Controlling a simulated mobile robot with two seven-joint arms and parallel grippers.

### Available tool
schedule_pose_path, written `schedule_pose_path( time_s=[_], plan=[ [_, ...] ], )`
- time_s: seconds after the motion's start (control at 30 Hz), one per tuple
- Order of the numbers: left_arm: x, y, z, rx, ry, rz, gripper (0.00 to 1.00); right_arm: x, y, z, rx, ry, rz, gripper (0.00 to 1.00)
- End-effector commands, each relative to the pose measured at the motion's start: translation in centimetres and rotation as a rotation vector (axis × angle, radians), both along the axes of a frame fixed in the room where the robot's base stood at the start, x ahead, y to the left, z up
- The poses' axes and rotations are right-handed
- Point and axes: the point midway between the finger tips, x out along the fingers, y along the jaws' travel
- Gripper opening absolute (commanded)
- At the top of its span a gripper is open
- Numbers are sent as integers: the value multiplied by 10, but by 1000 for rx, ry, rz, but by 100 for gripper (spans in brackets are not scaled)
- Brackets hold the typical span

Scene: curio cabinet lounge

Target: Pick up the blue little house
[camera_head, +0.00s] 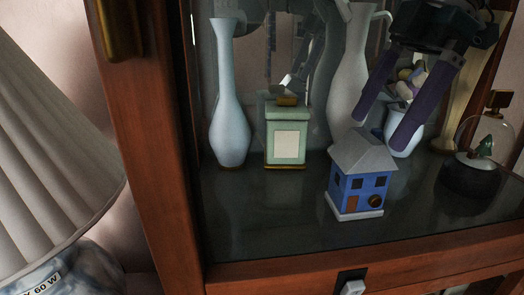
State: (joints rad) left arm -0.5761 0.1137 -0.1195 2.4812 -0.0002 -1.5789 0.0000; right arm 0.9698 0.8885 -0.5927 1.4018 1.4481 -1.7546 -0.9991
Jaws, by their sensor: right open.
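The blue little house (361,190) stands upright on the cabinet shelf, right of centre in the head view. It has blue walls, a grey hipped roof, a brown door and a pale base. My right gripper (381,133) comes in from the upper right with its two dark purple fingers spread apart. Its fingertips are above and behind the house in the picture, near the roof, with nothing between them. I cannot tell the exact gap in depth. My left gripper is not in view.
A pale blue vase (229,115) and green canister (287,140) stand left of the house. A grey jug (350,75) and white cup (408,125) are behind it. A glass dome (484,150) is right. The wooden cabinet frame (170,160) borders the left; front shelf is clear.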

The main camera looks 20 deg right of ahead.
Motion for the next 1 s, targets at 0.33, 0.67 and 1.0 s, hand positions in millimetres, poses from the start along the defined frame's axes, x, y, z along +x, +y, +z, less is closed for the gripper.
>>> schedule_pose_path(
  time_s=[0.33,0.67,1.0],
  plan=[
    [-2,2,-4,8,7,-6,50,3,16,-40,0,2,1,100],
    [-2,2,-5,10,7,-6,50,7,33,-81,0,1,2,100],
    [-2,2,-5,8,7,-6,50,8,34,-82,0,1,0,89]
  ],
)
